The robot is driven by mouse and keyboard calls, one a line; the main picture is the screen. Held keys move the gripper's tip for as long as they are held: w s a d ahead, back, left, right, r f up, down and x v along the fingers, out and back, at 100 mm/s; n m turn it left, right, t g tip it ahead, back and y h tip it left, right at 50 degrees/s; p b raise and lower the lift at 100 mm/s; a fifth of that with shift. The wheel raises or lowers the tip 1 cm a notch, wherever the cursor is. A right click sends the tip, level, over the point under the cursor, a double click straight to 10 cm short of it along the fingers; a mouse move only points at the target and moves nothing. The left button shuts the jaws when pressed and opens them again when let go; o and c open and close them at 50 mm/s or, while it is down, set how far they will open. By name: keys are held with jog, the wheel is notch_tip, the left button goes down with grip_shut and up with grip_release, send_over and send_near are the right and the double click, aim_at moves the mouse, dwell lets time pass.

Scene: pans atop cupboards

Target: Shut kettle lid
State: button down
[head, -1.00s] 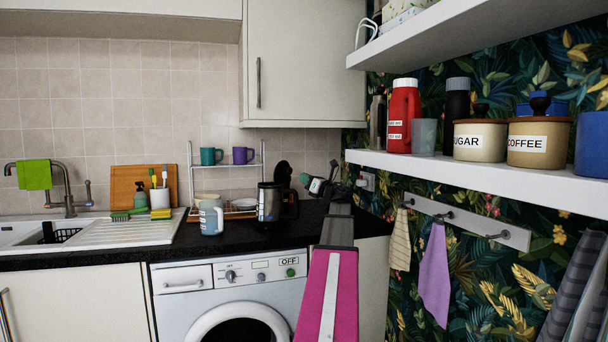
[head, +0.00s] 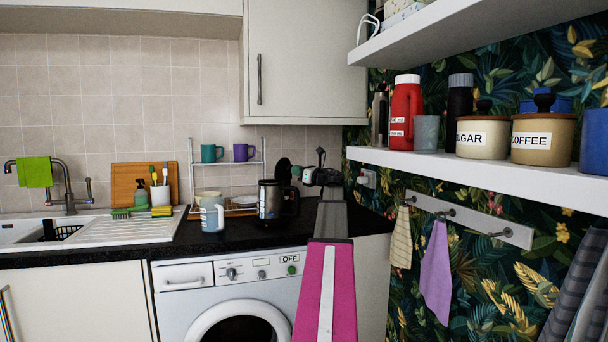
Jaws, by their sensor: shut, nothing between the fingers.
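The kettle (head: 268,202) stands on the dark worktop at the back right, with a grey, see-through-looking body and a black handle side on the right. Its black lid (head: 283,167) is raised and stands upright above the kettle's right side, so it is open. My gripper (head: 297,172) is at the end of my outstretched arm, with its greenish fingertips shut and empty. The fingertips appear just right of the raised lid; I cannot tell whether they touch it.
A dish rack (head: 228,162) with mugs is behind. A wall socket (head: 367,178) and a white shelf (head: 470,175) with canisters are to the right. The washing machine (head: 235,290) is below.

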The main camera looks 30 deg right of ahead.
jog(key=shift+w+a, duration=0.15)
jog(key=shift+w, duration=0.1)
jog(key=shift+r, duration=0.15)
